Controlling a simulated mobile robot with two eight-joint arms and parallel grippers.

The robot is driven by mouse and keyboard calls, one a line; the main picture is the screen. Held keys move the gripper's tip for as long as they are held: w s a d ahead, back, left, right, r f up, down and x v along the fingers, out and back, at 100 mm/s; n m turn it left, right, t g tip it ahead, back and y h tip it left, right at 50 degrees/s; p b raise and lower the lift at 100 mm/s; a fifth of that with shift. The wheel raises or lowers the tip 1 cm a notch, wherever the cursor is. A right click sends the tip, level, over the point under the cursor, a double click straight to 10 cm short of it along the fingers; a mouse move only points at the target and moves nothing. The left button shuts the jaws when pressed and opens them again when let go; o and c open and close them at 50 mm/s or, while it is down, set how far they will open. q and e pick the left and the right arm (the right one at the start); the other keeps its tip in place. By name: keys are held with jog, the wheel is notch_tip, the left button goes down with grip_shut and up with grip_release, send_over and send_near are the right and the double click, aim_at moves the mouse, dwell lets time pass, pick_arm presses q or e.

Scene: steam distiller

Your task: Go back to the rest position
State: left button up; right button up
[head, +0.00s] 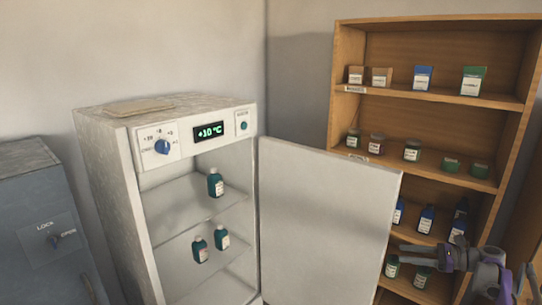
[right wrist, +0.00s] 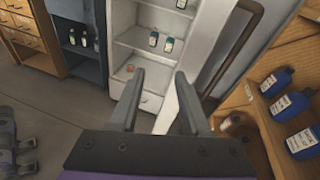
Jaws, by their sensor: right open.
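My right gripper (head: 408,255) is at the lower right of the head view, in front of the wooden shelf. In the right wrist view its two fingers (right wrist: 155,100) stand wide apart with nothing between them, pointing toward the open white fridge. My left gripper is not in view in the head view. The white fridge (head: 118,150) stands open, with its door (head: 325,225) swung out to the right, between the fridge and the shelf. Several teal bottles stand on its inner shelves, one of them on the upper shelf (head: 215,183).
A wooden shelf (head: 433,23) with boxes, jars and blue bottles stands at the right, close to my right gripper. A blue-grey cabinet (head: 30,190) marked LOCK and OPEN stands at the left.

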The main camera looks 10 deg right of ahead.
jog(key=s+a+r+n+g+h, duration=0.1)
jog(key=s+a+n+g+h, duration=0.25)
jog(key=a, duration=1.05)
jog(key=s+a+r+n+g+h, duration=0.1)
jog(key=s+a+n+h, duration=0.35)
jog(key=a, duration=0.85)
jog(key=s+a+f+n+h, duration=0.1)
jog(key=s+a+f+n, duration=0.1)
jog(key=s+n, duration=0.3)
jog(key=s+a+f+n+h, duration=0.2)
jog(key=s+f+n, duration=0.3)
jog(key=s, duration=0.7)
jog(key=s+a+f+n+t+h, duration=0.1)
jog(key=s+a+f+n, duration=0.3)
jog(key=s, duration=0.5)
jog(key=shift+s+a+n+h, duration=0.15)
jog(key=shift+n+h, duration=0.25)
jog(key=shift+n, duration=0.4)
